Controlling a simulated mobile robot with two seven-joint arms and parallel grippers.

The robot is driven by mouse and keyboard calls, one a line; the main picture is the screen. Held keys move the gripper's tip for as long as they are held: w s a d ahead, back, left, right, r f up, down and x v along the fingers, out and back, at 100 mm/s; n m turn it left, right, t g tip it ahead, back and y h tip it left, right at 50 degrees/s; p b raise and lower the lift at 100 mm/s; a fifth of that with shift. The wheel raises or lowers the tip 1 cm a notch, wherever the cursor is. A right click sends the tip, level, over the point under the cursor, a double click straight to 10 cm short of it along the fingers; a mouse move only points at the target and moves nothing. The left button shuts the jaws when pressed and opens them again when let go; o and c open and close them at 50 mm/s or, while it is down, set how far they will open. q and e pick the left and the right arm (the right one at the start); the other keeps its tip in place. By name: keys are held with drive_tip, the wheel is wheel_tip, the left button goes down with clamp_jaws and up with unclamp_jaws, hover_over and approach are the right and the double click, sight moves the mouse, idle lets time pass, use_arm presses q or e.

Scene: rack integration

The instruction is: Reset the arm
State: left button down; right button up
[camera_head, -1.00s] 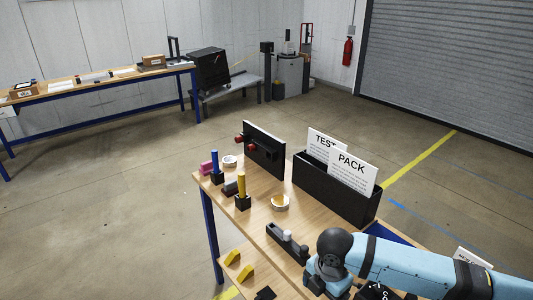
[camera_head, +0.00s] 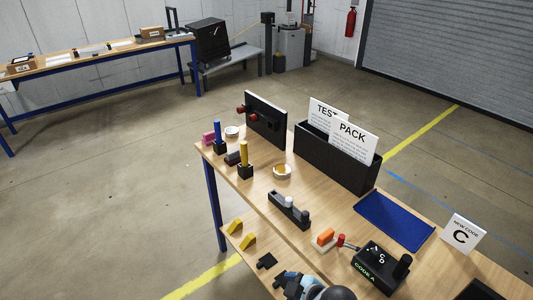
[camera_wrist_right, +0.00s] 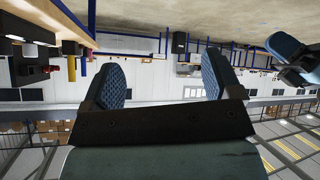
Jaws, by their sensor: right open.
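My right gripper (camera_wrist_right: 162,78) shows in the right wrist view with its two blue ribbed finger pads wide apart and nothing between them. It is away from the table, with the room seen upside down behind it. A dark and blue part, which looks like my left gripper (camera_wrist_right: 290,58), shows at the right edge of that view; its jaw state is unclear. In the head view only a light blue and black piece of my arm (camera_head: 300,285) shows at the bottom edge.
The workbench (camera_head: 335,207) holds a black sign holder (camera_head: 335,161), a blue mat (camera_head: 395,220), a black control box (camera_head: 380,268), a white code card (camera_head: 464,235), a dark tool block (camera_head: 289,210) and a yellow post (camera_head: 244,156). Open floor lies to the left.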

drive_tip(key=s+d+f+m+t+h, duration=0.2)
drive_tip(key=s+d+f+m, duration=0.1)
drive_tip(key=s+d+m, duration=0.2)
drive_tip(key=s+d+f+m+t+h, duration=0.2)
drive_tip(key=s+d+f+m+t, duration=0.1)
drive_tip(key=d, duration=0.7)
drive_tip(key=s+f+m, duration=0.1)
drive_tip(key=s+m, duration=0.1)
drive_tip(key=s, duration=0.1)
drive_tip(key=shift+s+d+f+m+h, duration=0.2)
drive_tip(key=shift+s+d+m+h, duration=0.1)
